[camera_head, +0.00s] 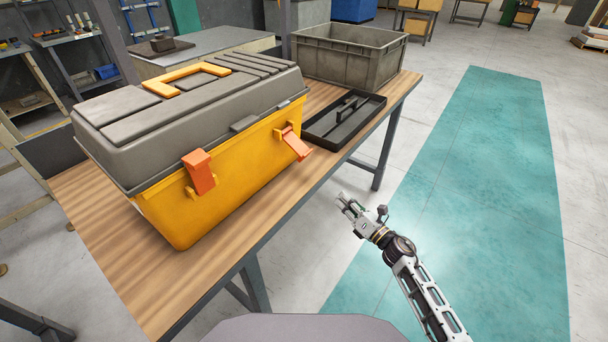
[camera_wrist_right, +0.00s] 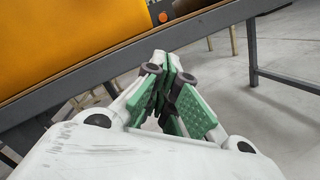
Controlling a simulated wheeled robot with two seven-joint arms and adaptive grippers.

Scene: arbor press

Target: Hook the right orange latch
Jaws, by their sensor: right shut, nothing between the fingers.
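A toolbox with a grey lid (camera_head: 180,110) and a yellow body (camera_head: 225,180) stands on the wooden bench, lid down. Its right orange latch (camera_head: 295,143) tilts outward at the bottom, away from the yellow front. The left orange latch (camera_head: 199,172) hangs more upright against the front. My right gripper (camera_head: 344,200) is in front of the bench edge, below and right of the right latch and apart from it. In the right wrist view its green-padded fingers (camera_wrist_right: 172,90) are together and empty, with the yellow body (camera_wrist_right: 60,35) beyond. My left gripper is out of view.
A black tray with a handle (camera_head: 345,118) and a grey crate (camera_head: 350,55) sit on the bench (camera_head: 120,255) right of the toolbox. The bench's dark edge (camera_wrist_right: 110,65) lies between my right gripper and the toolbox. The floor to the right is clear.

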